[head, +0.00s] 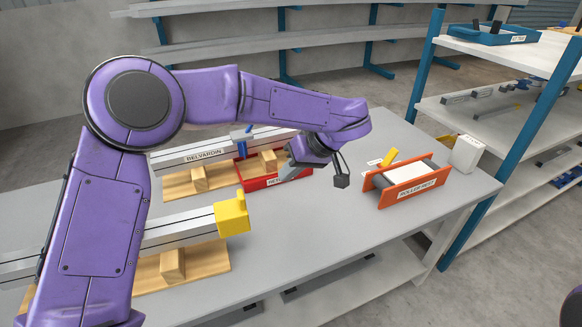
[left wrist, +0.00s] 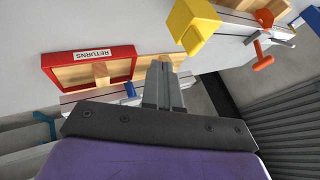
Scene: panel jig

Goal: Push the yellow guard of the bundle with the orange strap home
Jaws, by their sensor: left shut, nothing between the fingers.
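The yellow guard (head: 232,216) sits on the right end of the nearer grey rail bundle (head: 180,229). The guard also shows at the top of the left wrist view (left wrist: 192,25). In that view an orange strap (left wrist: 264,42) shows on the bundle behind the guard; in the head view my arm hides that part. I cannot tell how far the guard is seated. My left gripper (head: 287,172) is beyond and right of the guard, apart from it. Its fingers (left wrist: 163,82) are shut and empty. My right gripper is not in view.
A second bundle marked BELVARDIN (head: 215,154) with a blue strap (head: 240,134) lies farther back. The red RETURNS tray (left wrist: 48,74) is beside it. An orange roller rest (head: 418,194) stands to the right. The table front right of the guard is clear.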

